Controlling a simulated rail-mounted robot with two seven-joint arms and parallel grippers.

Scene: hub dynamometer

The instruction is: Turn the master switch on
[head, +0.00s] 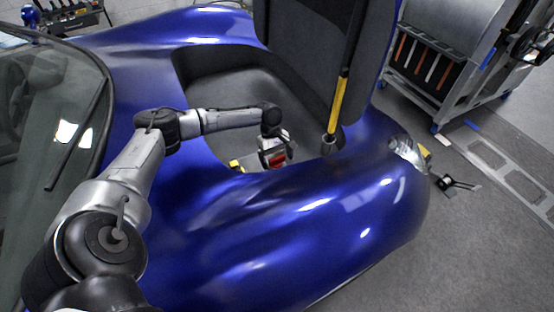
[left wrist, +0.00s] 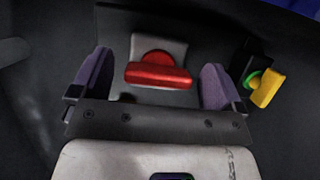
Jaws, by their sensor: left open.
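The master switch appears in the left wrist view as a red handle (left wrist: 158,72) on a light grey plate (left wrist: 180,49). The handle lies crosswise in the picture. My left gripper (left wrist: 157,84) is open, with one purple finger to the left of the handle and one to the right. Gaps show between the fingers and the handle, and nothing is held. In the head view my left gripper (head: 275,152) is inside the blue car's front compartment, with a red patch at it; I cannot tell whether this is the switch. My right gripper is not in view.
A yellow and green part on a black mount (left wrist: 262,85) sits right of the switch. The blue car body (head: 300,215) surrounds the compartment. A raised dark panel (head: 320,50) and a yellow-marked strut (head: 337,105) stand close right of my left arm. A grey cart (head: 440,70) stands beyond.

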